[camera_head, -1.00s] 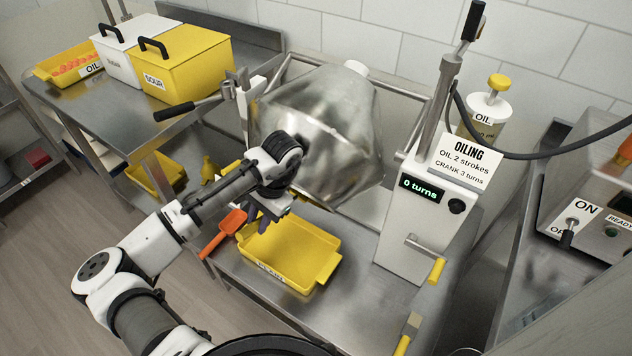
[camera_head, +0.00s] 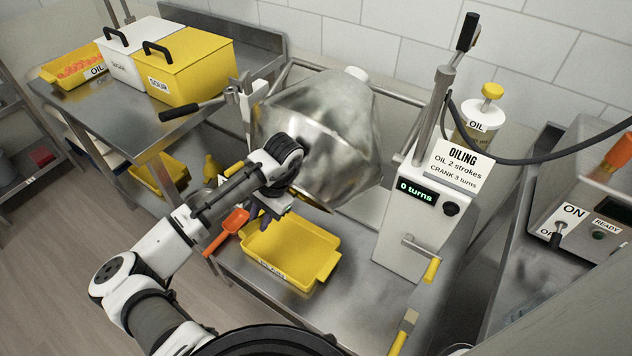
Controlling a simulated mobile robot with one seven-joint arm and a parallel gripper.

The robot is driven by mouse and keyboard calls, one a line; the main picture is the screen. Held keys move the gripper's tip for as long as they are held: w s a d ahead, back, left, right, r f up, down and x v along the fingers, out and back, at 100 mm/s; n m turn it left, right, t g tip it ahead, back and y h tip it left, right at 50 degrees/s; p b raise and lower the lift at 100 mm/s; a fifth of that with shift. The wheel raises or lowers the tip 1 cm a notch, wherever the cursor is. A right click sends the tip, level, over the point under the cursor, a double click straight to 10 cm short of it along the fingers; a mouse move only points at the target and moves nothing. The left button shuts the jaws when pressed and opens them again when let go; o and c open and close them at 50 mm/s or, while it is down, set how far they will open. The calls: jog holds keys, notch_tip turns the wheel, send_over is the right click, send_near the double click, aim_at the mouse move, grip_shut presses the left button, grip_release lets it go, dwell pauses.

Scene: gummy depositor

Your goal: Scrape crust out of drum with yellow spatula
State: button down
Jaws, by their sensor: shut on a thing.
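The steel drum (camera_head: 340,120) hangs tilted in its frame at the centre. Its mouth is hidden behind my wrist, and no crust shows. My gripper (camera_head: 264,222) points down at the drum's lower left, above the left end of a yellow tray (camera_head: 300,246). It is shut on what seems to be the yellow spatula (camera_head: 311,203), of which only a thin yellow strip shows under the drum. My wrist hides the rest, so I cannot tell whether it touches the drum.
An orange scoop (camera_head: 227,232) lies left of the tray. The oiling machine (camera_head: 408,212) with its crank stands right of the drum. A yellow-handled brush (camera_head: 402,335) is at the front. Lidded bins (camera_head: 188,72) stand on the left table.

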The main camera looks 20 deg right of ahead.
jog(key=shift+w+d, duration=0.25)
jog(key=shift+d, duration=0.05)
jog(key=shift+s+a+p, duration=0.1)
jog(key=shift+a+p, duration=0.05)
jog(key=shift+p, duration=0.2)
jog(key=shift+s+a+f, duration=0.2)
jog(key=shift+f, duration=0.15)
jog(key=shift+s+a, duration=0.25)
jog(key=shift+w+d+r, duration=0.1)
jog(key=shift+w+d, duration=0.35)
jog(key=shift+d, duration=0.2)
jog(key=shift+r, duration=0.3)
jog(key=shift+w+d+r, duration=0.45)
jog(key=shift+d, duration=0.1)
jog(key=shift+s+a+f, duration=0.25)
jog(key=shift+a+f, duration=0.1)
jog(key=shift+a, duration=0.2)
